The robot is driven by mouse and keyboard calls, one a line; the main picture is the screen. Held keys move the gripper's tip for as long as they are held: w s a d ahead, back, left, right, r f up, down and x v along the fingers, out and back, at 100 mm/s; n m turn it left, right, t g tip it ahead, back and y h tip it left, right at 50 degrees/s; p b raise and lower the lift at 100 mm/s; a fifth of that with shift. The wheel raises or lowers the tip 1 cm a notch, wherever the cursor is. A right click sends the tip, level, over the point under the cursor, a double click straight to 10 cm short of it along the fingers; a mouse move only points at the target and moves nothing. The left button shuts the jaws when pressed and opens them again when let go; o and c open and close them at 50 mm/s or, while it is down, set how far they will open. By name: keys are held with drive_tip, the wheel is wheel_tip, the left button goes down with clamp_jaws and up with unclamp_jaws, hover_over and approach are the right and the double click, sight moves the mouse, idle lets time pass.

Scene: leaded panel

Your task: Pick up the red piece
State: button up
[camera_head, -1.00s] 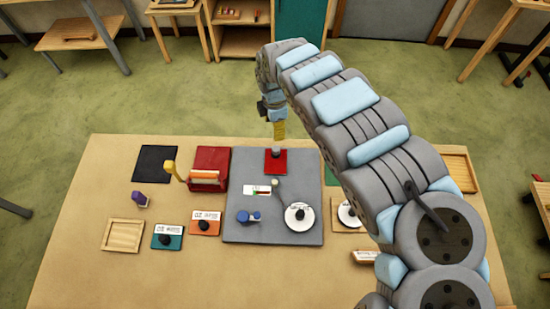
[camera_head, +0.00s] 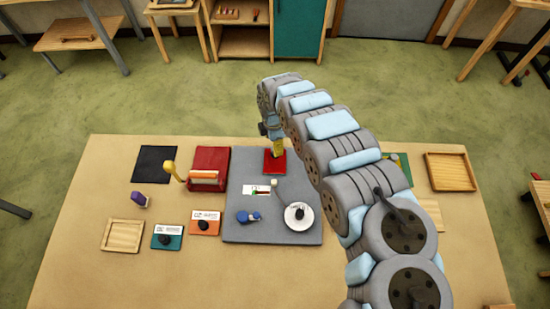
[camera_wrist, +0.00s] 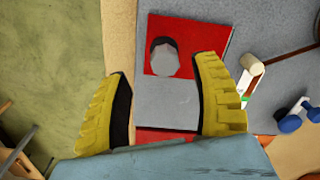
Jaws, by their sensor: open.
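The red piece (camera_head: 275,161) is a flat red square at the far edge of the grey board (camera_head: 290,185). In the wrist view the red piece (camera_wrist: 210,32) carries a grey knob (camera_wrist: 165,60). My gripper (camera_head: 278,148) has yellow fingers and hangs just over the red piece, hiding its knob in the head view. In the wrist view my gripper (camera_wrist: 164,68) is open and empty, with the knob in line with the gap between the fingertips. I cannot tell how much height is left between the tips and the knob.
A red box (camera_head: 211,157) with a yellow-topped post (camera_head: 170,167) stands left of the board. A cream-tipped lever (camera_head: 274,183), a blue part (camera_head: 248,216) and a white disc (camera_head: 299,224) sit on the board. Orange (camera_head: 205,228) and teal (camera_head: 166,242) pieces lie front left.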

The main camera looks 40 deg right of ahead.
sight(275, 160)
drive_tip(key=shift+s+a+f+p, duration=0.1)
drive_tip(key=shift+s+f+p, duration=0.05)
drive_tip(key=shift+f, duration=0.55)
drive_tip(key=shift+s+a+f+p, duration=0.1)
drive_tip(key=shift+f+p, duration=0.05)
drive_tip(key=shift+f, duration=1.85)
drive_tip(key=shift+d, duration=0.1)
drive_tip(key=shift+c, duration=0.3)
clamp_jaws()
